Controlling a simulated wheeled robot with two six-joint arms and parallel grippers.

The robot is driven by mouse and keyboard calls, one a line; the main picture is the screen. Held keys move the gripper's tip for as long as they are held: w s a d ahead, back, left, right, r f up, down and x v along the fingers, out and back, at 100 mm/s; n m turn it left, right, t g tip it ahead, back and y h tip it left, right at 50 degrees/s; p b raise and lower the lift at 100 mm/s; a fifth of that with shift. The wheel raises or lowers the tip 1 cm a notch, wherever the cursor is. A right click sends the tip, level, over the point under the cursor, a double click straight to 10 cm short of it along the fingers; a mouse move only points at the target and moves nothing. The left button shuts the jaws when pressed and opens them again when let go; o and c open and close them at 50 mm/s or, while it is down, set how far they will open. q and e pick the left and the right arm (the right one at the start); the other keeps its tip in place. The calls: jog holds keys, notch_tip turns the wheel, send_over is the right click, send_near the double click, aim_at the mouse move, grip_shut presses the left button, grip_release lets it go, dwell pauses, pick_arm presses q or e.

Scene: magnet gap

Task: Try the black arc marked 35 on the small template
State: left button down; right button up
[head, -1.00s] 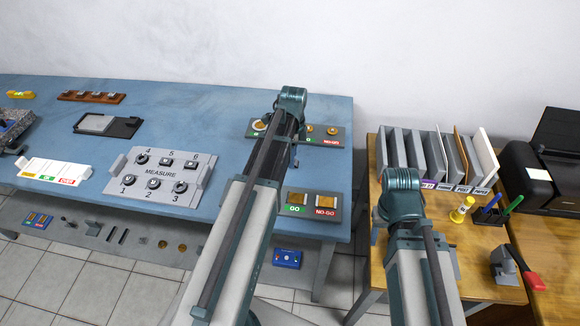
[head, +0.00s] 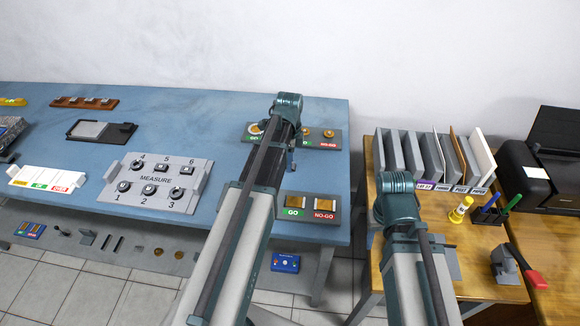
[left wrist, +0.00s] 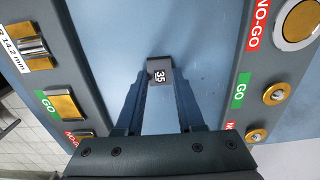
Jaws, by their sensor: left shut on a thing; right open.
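The black arc marked 35 (left wrist: 158,72) is between the fingertips of my left gripper (left wrist: 160,85), which is shut on it. In the left wrist view it is over bare blue table between two dark gauge boards. The right-hand board there carries a small gold disc at GO (left wrist: 277,93), a small one at NO-GO (left wrist: 257,135) and a large disc (left wrist: 298,20). I cannot tell for sure which is the small template. In the head view my left arm hides the arc and most of the gripper. My right gripper is hidden behind its own arm.
A front board with square gold pieces at GO (head: 295,201) and NO-GO (head: 325,203) lies near the blue table's right edge. A grey MEASURE block (head: 157,180) stands to the left. A wooden table (head: 440,270) with upright grey slabs is at right.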

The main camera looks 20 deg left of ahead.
pick_arm(q)
jog(key=shift+r+p, duration=2.45)
jog(key=shift+r, duration=0.1)
pick_arm(e)
notch_tip(320, 180, up, 5)
jog(key=shift+r, duration=0.1)
pick_arm(q)
jog(key=shift+f, duration=0.1)
jog(key=shift+s, duration=0.1)
